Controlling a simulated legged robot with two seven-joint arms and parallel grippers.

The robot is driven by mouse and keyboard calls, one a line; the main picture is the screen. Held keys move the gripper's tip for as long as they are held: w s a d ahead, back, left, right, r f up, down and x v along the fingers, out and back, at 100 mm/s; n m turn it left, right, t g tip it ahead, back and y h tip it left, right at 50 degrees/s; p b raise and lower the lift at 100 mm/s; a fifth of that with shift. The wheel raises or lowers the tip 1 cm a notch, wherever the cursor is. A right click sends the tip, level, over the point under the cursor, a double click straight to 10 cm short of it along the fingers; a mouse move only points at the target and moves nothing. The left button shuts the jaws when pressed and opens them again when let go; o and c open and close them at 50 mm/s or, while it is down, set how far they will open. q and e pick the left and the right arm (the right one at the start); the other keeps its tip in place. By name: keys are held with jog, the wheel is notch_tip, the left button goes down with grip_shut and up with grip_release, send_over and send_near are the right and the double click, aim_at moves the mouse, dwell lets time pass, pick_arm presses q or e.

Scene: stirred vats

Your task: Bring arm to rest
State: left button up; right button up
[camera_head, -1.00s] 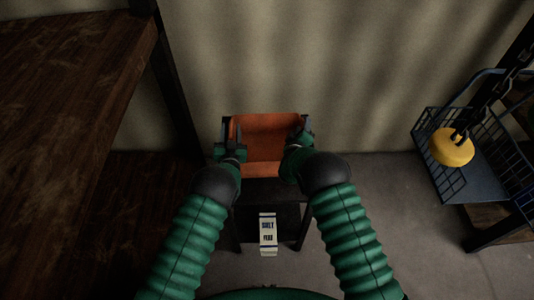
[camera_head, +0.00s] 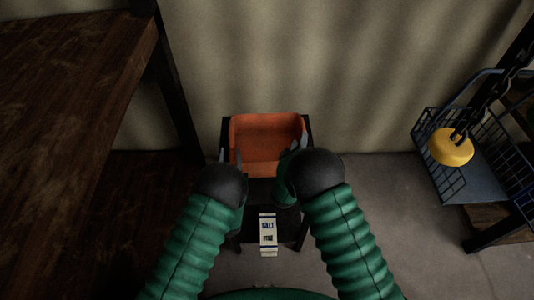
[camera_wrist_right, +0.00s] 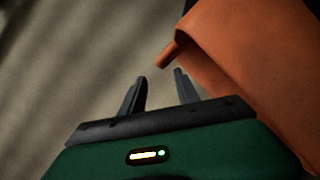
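My left arm and right arm reach forward in the head view, to either side of an orange bin (camera_head: 268,140) on a small dark stand (camera_head: 262,190). My left gripper (camera_head: 224,157) is mostly hidden behind its black wrist; only a grey finger part shows by the bin's left side. My right gripper (camera_wrist_right: 160,84) has its two dark fingers apart with nothing between them in the right wrist view. The bin (camera_wrist_right: 235,60) lies just beyond and to the right of these fingers, with a small protruding handle or lip near their tips.
A white box with dark lettering (camera_head: 268,234) sits low in front of the stand. A large wooden table (camera_head: 70,80) fills the left. A blue wire basket (camera_head: 480,185) and a yellow hook block on a chain (camera_head: 451,147) are at the right. Floor between is clear.

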jog(key=shift+v, duration=1.45)
